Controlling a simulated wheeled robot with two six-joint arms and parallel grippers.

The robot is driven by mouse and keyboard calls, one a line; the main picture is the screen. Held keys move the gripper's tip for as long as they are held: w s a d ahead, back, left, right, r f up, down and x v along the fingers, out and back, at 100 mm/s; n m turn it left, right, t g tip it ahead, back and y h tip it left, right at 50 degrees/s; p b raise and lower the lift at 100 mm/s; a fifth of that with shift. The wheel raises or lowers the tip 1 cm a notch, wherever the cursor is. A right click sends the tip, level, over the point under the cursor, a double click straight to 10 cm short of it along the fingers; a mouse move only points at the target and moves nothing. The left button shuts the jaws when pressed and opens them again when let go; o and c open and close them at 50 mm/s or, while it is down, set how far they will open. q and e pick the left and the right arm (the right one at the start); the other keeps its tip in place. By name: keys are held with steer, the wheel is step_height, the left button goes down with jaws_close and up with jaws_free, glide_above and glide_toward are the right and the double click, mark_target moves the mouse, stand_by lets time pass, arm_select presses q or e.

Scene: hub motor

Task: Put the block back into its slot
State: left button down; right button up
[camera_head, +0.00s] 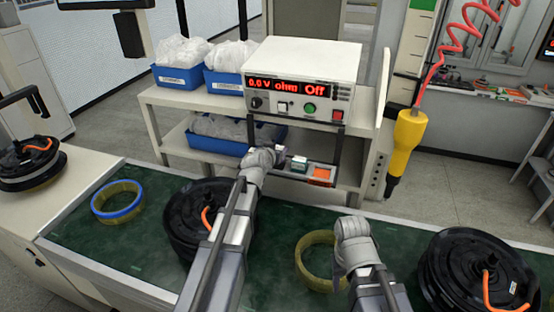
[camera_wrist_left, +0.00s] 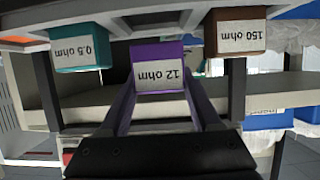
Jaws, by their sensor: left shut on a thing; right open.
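A purple block labelled 12 ohm (camera_wrist_left: 160,77) is between the two fingers of my left gripper (camera_wrist_left: 160,95), which is shut on it. It sits between a teal 0.5 ohm block (camera_wrist_left: 80,50) and a brown 150 ohm block (camera_wrist_left: 236,35), at the light holder rail (camera_wrist_left: 125,25). The labels appear upside down. I cannot tell how far it is inside the slot. In the head view, the teal block (camera_head: 299,163) stands right of the left wrist. My right gripper (camera_head: 352,228) is over the bench, its fingers hidden by the wrist.
A resistance meter (camera_head: 302,80) reading "0.0 V ohm Off" stands above the holder. An orange patch (camera_head: 322,175) lies right of the teal block. Black hub motors (camera_head: 475,270), yellow rings (camera_head: 117,202), blue bins (camera_head: 180,78) and a hanging yellow tool (camera_head: 408,140) are around.

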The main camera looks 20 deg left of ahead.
arm_select(q)
steer(key=shift+f+b, duration=0.95)
steer(key=shift+f, duration=0.45)
arm_select(e)
steer(key=shift+f, duration=1.4)
arm_select(q)
steer(key=shift+f, duration=0.15)
arm_select(e)
steer(key=shift+f, duration=0.15)
arm_select(q)
steer(key=shift+c, duration=0.5)
jaws_free()
